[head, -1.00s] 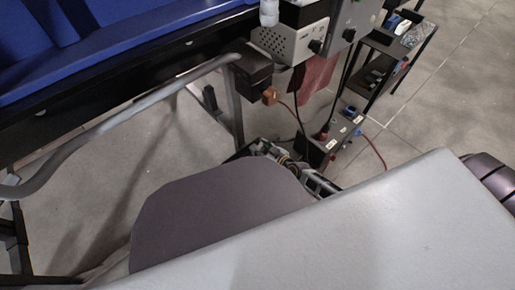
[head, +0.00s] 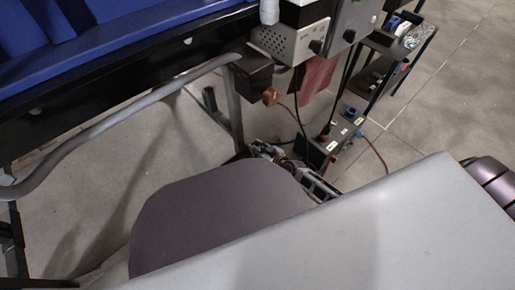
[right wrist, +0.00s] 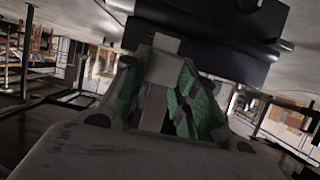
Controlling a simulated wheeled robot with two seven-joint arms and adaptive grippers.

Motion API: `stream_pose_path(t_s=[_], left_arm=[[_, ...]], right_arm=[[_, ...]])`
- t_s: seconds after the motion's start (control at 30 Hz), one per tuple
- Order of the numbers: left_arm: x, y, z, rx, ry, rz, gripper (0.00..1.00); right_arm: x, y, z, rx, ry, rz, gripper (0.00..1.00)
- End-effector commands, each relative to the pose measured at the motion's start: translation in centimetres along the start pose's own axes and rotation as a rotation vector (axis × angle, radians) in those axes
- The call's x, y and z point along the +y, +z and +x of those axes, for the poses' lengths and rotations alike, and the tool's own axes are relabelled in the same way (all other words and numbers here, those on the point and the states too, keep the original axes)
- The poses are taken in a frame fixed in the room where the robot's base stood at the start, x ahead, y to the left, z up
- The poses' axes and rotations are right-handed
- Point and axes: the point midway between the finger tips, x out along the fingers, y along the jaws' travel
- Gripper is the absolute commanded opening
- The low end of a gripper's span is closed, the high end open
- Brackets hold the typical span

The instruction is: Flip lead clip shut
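The lead clip is too small to make out for certain. A small orange connector (head: 270,96) with a thin red lead hangs at the black box (head: 253,71) under the conveyor edge in the head view. My right gripper (head: 283,160) shows partly behind my own arm, low and apart from that box. In the right wrist view my right gripper (right wrist: 160,90) shows green finger pads with a pale part between them. I cannot tell whether that part belongs to the gripper or how far the fingers are closed. My left gripper is out of view.
A blue conveyor (head: 110,50) fills the upper left, with a grey tube (head: 110,127) below it. A pale speaker-like unit (head: 290,42) and a red cloth (head: 315,78) are at the top. A labelled black box (head: 338,136) and a shelf (head: 400,45) stand right. Open floor lies beyond.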

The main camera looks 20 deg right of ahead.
Motion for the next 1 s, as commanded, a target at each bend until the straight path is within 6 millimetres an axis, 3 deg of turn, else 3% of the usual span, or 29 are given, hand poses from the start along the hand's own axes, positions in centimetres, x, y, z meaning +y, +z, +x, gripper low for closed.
stream_pose_path(t_s=[0.37,1.0], left_arm=[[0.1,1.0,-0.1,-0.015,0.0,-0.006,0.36],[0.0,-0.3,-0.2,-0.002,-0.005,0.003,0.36]], right_arm=[[0.0,0.0,0.0,0.004,0.0,-0.002,0.04],[0.0,0.4,-0.2,0.07,-0.001,-0.003,0.04]])
